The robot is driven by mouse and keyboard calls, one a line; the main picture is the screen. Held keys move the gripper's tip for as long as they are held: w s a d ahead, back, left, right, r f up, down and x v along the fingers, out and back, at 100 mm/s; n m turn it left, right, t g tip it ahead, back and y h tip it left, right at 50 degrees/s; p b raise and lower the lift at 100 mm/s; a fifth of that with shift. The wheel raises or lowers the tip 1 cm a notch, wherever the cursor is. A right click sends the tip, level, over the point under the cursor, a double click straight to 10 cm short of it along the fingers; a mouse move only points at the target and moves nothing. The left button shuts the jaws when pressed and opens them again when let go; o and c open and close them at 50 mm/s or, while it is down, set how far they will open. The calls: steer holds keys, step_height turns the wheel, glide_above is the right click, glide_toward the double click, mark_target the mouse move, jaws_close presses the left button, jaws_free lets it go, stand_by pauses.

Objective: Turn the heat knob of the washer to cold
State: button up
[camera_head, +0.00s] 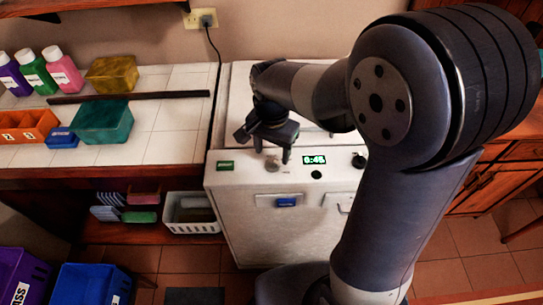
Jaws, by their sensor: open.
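The white washer (275,228) stands in the middle of the head view, with a control panel along its front upper edge. A light grey knob (272,164) sits on the panel left of the green display (314,160). A black knob (359,161) sits right of the display, close to my arm. I cannot read which knob is the heat knob, nor any setting marks. My gripper (270,158) is open and points down at the light grey knob, with fingers on both sides of it. I cannot tell whether they touch it.
A tiled counter (165,140) at left holds bottles (35,72), orange bins (25,127) and a teal box (102,122). A white basket (192,212) stands on the low shelf beside the washer. A black cord (213,45) runs from the wall outlet behind the washer.

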mark_target(272, 160)
steer(key=shift+f, duration=1.65)
steer(key=c, duration=1)
